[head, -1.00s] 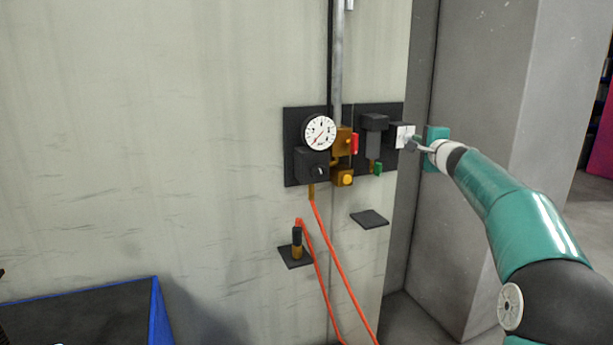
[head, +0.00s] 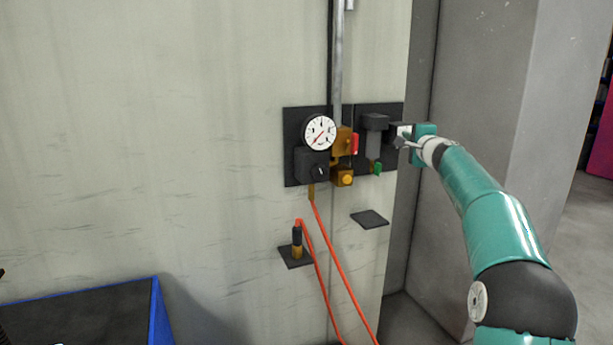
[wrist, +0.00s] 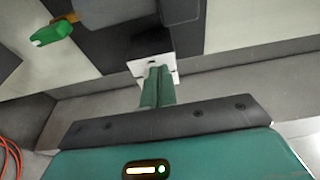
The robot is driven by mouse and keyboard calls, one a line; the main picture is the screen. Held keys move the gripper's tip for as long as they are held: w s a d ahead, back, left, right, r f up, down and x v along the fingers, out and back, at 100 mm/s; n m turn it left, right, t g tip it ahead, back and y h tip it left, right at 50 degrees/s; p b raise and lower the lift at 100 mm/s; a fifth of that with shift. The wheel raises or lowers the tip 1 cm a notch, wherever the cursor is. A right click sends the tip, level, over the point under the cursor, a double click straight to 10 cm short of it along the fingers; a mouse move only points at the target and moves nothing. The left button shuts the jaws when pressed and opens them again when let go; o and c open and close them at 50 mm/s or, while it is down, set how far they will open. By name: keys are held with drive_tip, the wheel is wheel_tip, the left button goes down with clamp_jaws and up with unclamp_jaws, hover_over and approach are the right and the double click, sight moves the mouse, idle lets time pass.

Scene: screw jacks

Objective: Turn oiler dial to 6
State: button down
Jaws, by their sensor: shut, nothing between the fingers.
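The oiler appears to be the dark box (head: 397,128) at the right end of the wall panel, with a white plate (head: 404,131) on its right side. In the wrist view the same dark box (wrist: 148,40) carries the white plate (wrist: 141,67). The dial's figures and setting cannot be read; my fingers cover part of the plate. My gripper (head: 406,143) is at the plate from the right. In the wrist view my gripper's (wrist: 158,72) two teal fingers are together, tips overlapping the plate. I cannot tell whether they touch it.
Left of the box are a dark cylinder with a green lever (head: 377,168), a brass valve with a red handle (head: 354,143), and a round gauge (head: 319,132). Orange hoses (head: 335,268) hang below. A small shelf (head: 369,219) juts out. A grey pillar (head: 480,150) stands right.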

drive_tip(key=shift+d+f, duration=0.15)
drive_tip(key=shift+d, duration=0.1)
idle(0.3)
drive_tip(key=shift+f, duration=0.85)
drive_tip(key=shift+d+f, duration=0.15)
drive_tip(key=shift+d, duration=0.05)
drive_tip(key=shift+a+f, duration=0.1)
drive_tip(key=shift+a, duration=0.05)
drive_tip(key=s, duration=0.2)
drive_tip(key=s+d, duration=0.1)
drive_tip(key=s, duration=0.2)
drive_tip(key=shift+s+d, duration=0.2)
drive_tip(key=shift+s, duration=0.15)
idle(0.4)
